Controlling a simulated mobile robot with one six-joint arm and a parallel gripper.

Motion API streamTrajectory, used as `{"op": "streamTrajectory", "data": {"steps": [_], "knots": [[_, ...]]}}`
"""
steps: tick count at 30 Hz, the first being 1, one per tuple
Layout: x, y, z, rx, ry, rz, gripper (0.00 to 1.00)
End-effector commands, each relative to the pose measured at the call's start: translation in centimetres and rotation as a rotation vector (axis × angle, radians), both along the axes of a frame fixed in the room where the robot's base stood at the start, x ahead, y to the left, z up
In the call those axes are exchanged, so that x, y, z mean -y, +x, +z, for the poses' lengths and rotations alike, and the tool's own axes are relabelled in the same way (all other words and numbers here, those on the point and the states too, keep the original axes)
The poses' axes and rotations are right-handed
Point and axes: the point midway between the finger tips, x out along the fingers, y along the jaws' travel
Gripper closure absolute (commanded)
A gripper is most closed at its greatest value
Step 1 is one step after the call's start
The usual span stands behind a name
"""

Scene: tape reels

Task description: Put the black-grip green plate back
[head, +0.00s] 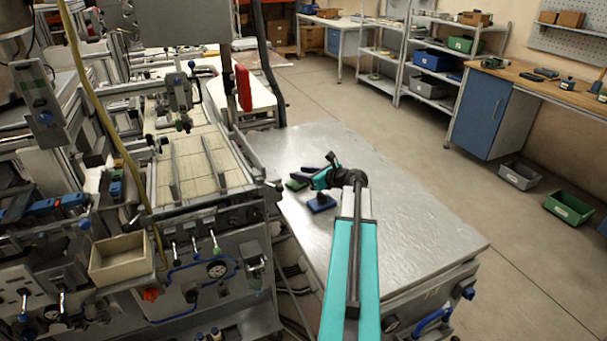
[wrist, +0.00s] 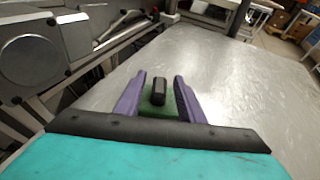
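The green plate (wrist: 150,107) lies on the metal table below my gripper (wrist: 160,77), with its black grip (wrist: 158,93) standing up. In the wrist view the two purple fingers are apart, one on each side of the black grip. Gaps show between the grip and both fingers. In the head view the green plate (head: 295,184) is small and partly hidden by my gripper (head: 303,173), near the table's left side. I cannot tell the exact height of the fingertips over the plate.
A blue plate (head: 321,203) lies on the metal table (head: 420,240) close to my gripper. The rest of the tabletop is clear. A machine (head: 190,170) with a slatted bed borders the table on the left. Shelves and a workbench (head: 540,85) stand farther back.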

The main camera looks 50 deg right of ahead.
Motion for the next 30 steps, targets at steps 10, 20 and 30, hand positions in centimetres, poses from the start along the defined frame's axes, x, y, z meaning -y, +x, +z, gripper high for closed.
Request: {"op": "streamTrajectory", "data": {"steps": [10, 20, 30], "knots": [[-0.1, -4.5, 1.5, 0.001, -0.001, -0.002, 0.64], [0.0, -9.2, 3.2, 0.001, -0.001, -0.002, 0.64], [0.0, -10.8, 3.9, 0.0, -0.001, 0.0, 0.64]]}}
